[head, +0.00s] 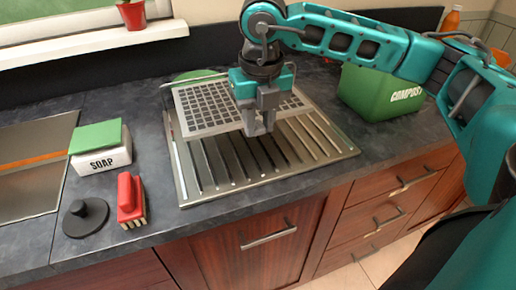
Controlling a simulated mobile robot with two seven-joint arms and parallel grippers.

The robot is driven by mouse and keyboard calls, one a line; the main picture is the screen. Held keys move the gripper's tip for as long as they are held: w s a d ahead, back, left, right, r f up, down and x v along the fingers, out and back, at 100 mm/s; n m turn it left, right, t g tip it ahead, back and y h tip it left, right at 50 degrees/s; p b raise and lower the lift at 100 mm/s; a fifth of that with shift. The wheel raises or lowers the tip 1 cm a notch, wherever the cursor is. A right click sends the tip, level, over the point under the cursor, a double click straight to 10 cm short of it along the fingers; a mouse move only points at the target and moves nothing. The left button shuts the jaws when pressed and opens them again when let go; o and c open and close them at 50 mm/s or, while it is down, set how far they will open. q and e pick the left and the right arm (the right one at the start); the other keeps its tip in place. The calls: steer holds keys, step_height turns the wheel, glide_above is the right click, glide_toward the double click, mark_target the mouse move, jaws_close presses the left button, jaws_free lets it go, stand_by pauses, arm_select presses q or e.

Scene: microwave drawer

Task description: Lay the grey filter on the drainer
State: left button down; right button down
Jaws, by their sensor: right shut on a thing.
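The grey filter (204,108) is a flat rectangular grid with a pale frame. My right gripper (258,130) is shut on the filter near its front edge and hides part of it. The filter is above the back part of the drainer; whether it touches the drainer I cannot tell. The drainer (290,154) is a ribbed metal panel set in the dark counter, with its front ribs bare. My left gripper is not in view.
A soap box (103,160) with a green top, a red brush (130,196) and a black plug (85,216) stand left of the drainer. The sink (32,170) is at far left. A green compost bin (375,95) stands at the back right.

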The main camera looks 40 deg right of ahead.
mark_target(258, 161)
step_height(258, 161, down, 7)
steer(key=shift+r, duration=0.1)
steer(key=shift+w+f, duration=0.1)
steer(key=shift+f, duration=0.3)
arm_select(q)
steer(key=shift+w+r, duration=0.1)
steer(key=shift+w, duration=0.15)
arm_select(e)
steer(key=shift+f, duration=0.15)
steer(key=c, duration=0.8)
jaws_free()
steer(key=shift+c, duration=0.2)
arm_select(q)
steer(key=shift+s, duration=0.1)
